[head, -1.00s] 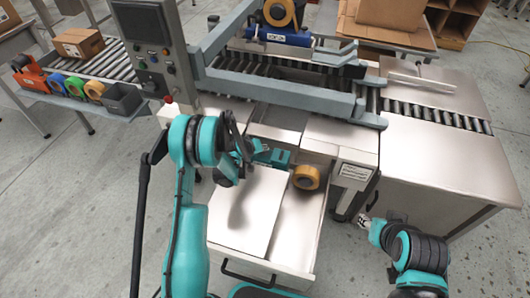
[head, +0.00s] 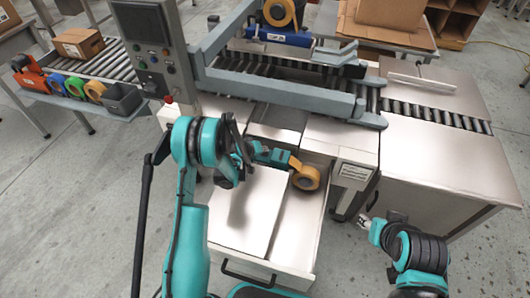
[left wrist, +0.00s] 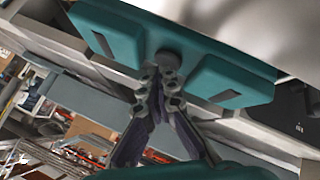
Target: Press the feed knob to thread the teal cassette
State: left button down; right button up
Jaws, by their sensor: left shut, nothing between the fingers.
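The teal cassette (head: 272,155) sits at the back of the open drawer, partly hidden behind my left arm. In the left wrist view the cassette (left wrist: 100,22) spans the top, with a round grey feed knob (left wrist: 168,59) at its middle. My left gripper (left wrist: 158,78) is shut and empty, its fingertips at the knob and seemingly touching it. In the head view this gripper (head: 243,160) is mostly hidden by its own arm. An orange tape roll (head: 306,178) stands right of the cassette, with an orange strip reaching toward it. My right gripper (head: 371,228) is low at right, away from the cassette; its opening is unclear.
The open drawer (head: 305,235) holds a pale flat panel (head: 250,212). Above it is the machine's grey rail frame (head: 280,92), with a control panel (head: 150,45) at left. A steel cabinet (head: 440,160) stands at right. Floor is free at lower right.

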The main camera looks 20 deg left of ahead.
pick_arm(q)
jog(key=shift+f, duration=0.25)
dwell(0.4)
jog(key=shift+r+p, duration=0.6)
jog(key=shift+r, duration=0.65)
jog(key=shift+r+p, duration=1.2)
jog(key=shift+r, duration=1.35)
